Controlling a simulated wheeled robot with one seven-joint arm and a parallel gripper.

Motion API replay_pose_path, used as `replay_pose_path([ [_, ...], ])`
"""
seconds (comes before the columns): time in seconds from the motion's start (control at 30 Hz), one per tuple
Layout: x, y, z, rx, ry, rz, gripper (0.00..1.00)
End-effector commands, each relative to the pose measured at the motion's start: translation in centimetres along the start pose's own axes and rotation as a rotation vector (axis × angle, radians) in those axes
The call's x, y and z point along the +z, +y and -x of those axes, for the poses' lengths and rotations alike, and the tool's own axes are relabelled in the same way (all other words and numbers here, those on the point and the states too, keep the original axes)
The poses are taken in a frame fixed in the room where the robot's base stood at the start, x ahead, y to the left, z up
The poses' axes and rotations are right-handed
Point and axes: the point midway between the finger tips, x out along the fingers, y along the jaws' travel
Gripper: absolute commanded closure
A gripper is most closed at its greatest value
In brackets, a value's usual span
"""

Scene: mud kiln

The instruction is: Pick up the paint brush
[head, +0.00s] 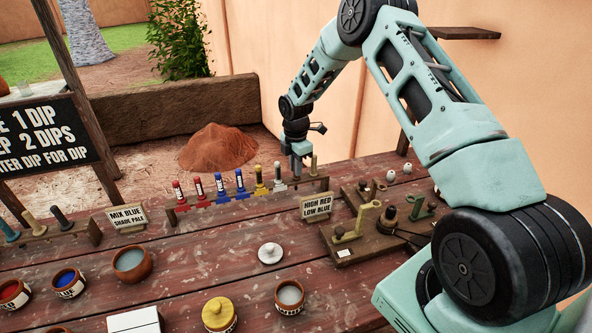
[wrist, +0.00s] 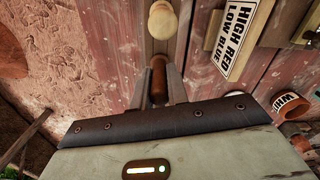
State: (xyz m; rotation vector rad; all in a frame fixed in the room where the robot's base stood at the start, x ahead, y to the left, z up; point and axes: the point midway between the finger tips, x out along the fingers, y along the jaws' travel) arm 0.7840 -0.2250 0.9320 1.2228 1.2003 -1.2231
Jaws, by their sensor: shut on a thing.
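My gripper (head: 299,168) is at the right part of the long wooden rack (head: 190,205) at the table's back edge. In the wrist view its fingers (wrist: 157,88) are shut on a slim brown rounded handle (wrist: 158,72), which appears to be the paint brush. The brush's lower part is hidden, so I cannot tell whether it is still in the rack. A beige rounded peg (head: 313,165) stands just right of my gripper; it also shows in the wrist view (wrist: 162,20).
Several red, blue, yellow and pale upright pieces (head: 221,188) line the rack to the left. A "HIGH RED LOW BLUE" sign (head: 317,207) stands in front. A wooden holder (head: 350,250) is at right.

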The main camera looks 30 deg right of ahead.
Motion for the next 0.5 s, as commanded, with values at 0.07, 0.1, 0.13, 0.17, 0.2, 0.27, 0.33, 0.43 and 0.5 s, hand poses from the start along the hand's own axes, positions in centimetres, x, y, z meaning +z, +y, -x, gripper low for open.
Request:
replay_pose_path([
  [0.07, 0.0, 0.1, 0.3, 0.001, 0.0, 0.0, 1.0],
  [0.1, 0.0, 0.1, 0.7, 0.003, 0.0, 0.0, 1.0],
  [0.13, 0.0, 0.1, 1.0, 0.004, 0.0, 0.0, 1.0],
  [0.17, 0.0, 0.1, 1.4, 0.005, 0.0, 0.0, 1.0],
  [0.2, 0.0, 0.1, 2.0, 0.005, 0.0, 0.0, 1.0],
  [0.27, 0.1, 0.1, 3.1, 0.006, -0.001, -0.001, 1.0],
  [0.33, 0.1, 0.1, 4.6, 0.006, -0.001, -0.001, 1.0],
  [0.43, 0.0, 0.1, 6.6, 0.005, 0.0, 0.0, 1.0],
  [0.5, 0.0, 0.1, 7.8, 0.004, -0.001, 0.0, 1.0],
])
